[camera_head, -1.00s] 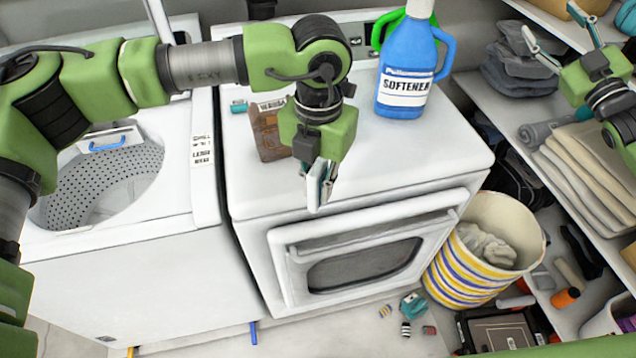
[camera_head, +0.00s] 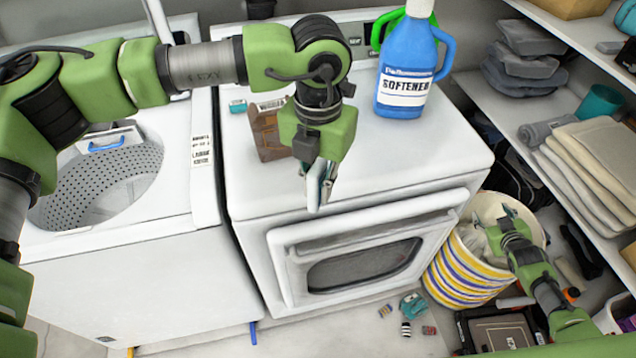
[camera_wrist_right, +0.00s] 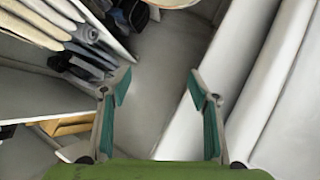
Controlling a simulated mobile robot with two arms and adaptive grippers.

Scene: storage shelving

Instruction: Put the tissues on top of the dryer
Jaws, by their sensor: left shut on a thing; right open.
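The white dryer (camera_head: 400,165) stands in the middle of the head view. On its top is a brown box (camera_head: 266,138) with a pale label, perhaps the tissues; its lettering is too small to read. My left gripper (camera_head: 317,188) is at the dryer's front top edge, to the right of and in front of the box, pointing down. Its fingers are closed together, and what is between them cannot be made out. My right gripper (camera_head: 492,232) is over the striped basket; in the right wrist view its fingers (camera_wrist_right: 158,78) are spread with nothing between them.
A blue softener bottle (camera_head: 405,72) stands at the dryer's back right. A striped basket (camera_head: 460,270) with pale cloth stands right of the dryer. Shelves with folded towels (camera_head: 585,165) line the right side. An open washer (camera_head: 200,205) is at left.

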